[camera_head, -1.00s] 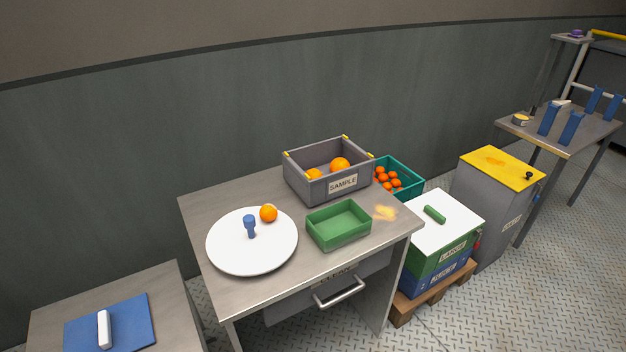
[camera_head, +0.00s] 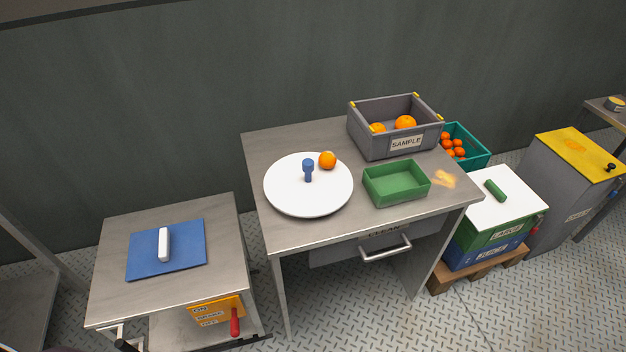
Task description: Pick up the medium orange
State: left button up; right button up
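An orange (camera_head: 327,160) sits on the white round plate (camera_head: 309,196), near its back right edge and beside a blue peg (camera_head: 308,170). Two more oranges lie in the grey box labelled SAMPLE (camera_head: 372,146): one at the left (camera_head: 377,128) and a larger-looking one at the right (camera_head: 405,122). Several small oranges (camera_head: 453,147) are in the teal crate (camera_head: 478,160) behind the table's right side. Which orange is the medium one cannot be told for certain from size alone. Neither of my grippers is in view.
An empty green tray (camera_head: 396,186) stands on the steel table (camera_head: 275,142), right of the plate. A low cabinet (camera_head: 120,290) with a blue mat (camera_head: 190,254) is at left. Stacked LARGE and JUICE bins (camera_head: 497,232) stand at right. Patterned metal floor (camera_head: 360,310) is clear in front.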

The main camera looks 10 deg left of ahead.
aim_at(378, 127)
jog(key=i+l, duration=0.7)
jog(key=l, duration=0.15)
